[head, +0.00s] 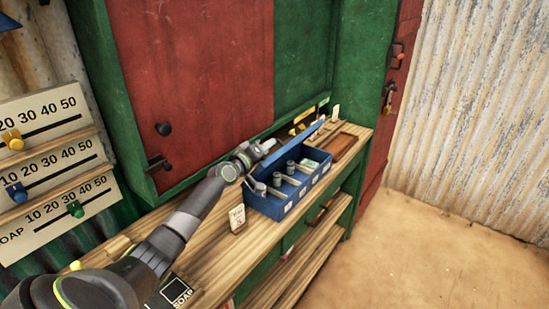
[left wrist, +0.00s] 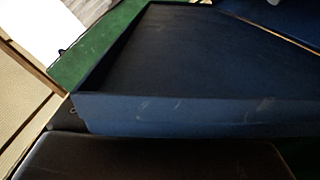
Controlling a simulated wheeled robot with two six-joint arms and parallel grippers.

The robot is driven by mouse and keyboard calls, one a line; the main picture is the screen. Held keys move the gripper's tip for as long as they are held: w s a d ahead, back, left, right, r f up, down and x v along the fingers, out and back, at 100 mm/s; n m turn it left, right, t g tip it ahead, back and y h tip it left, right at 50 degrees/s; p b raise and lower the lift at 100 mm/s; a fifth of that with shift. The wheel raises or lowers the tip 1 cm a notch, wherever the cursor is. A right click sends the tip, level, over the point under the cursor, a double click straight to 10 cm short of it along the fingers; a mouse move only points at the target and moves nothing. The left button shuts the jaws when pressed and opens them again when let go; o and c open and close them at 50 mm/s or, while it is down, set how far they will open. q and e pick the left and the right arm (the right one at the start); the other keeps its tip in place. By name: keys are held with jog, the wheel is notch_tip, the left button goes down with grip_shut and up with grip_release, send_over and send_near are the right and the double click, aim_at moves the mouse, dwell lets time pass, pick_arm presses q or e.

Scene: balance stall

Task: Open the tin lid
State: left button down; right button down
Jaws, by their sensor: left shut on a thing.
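The blue tin (head: 268,206) stands on the wooden counter, its compartments showing from above. Its blue lid (head: 302,138) is raised along the back side and seen nearly edge-on. In the left wrist view the dark blue lid (left wrist: 200,110) fills much of the picture, with a raised rim. My left gripper (head: 262,149) is shut on the lid at its near left end; the fingertips are small in the head view. One dark finger (left wrist: 150,158) shows close below the rim in the wrist view. My right gripper is out of view.
Grey cylindrical weights (head: 290,168) stand in the tin. A red shutter (head: 195,80) and green frame rise behind.

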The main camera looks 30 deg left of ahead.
pick_arm(q)
jog(key=shift+w+a+r+n+b, duration=0.1)
jog(key=shift+a+r+n+b, duration=0.1)
jog(key=shift+a+n+b, duration=0.6)
jog(key=shift+w+a+r+n+b, duration=0.15)
jog(key=shift+a+n+b, duration=0.35)
jog(key=shift+a+n, duration=0.6)
jog(key=shift+s+a, duration=0.1)
jog(key=shift+a, duration=0.05)
jog(key=c, duration=1.5)
grip_release()
jog(key=shift+a, duration=0.1)
jog(key=shift+s, duration=0.1)
jog(key=s+p, duration=0.1)
jog(key=s, duration=0.4)
jog(key=s+a+p, duration=0.1)
jog(key=s+p, duration=0.1)
jog(key=s, duration=0.4)
jog(key=s+p, duration=0.1)
jog(key=s, duration=0.5)
jog(key=shift+s+a+f+p, duration=0.1)
jog(key=shift+a+p, duration=0.05)
jog(key=shift+p, duration=0.2)
jog(key=shift+f, duration=0.1)
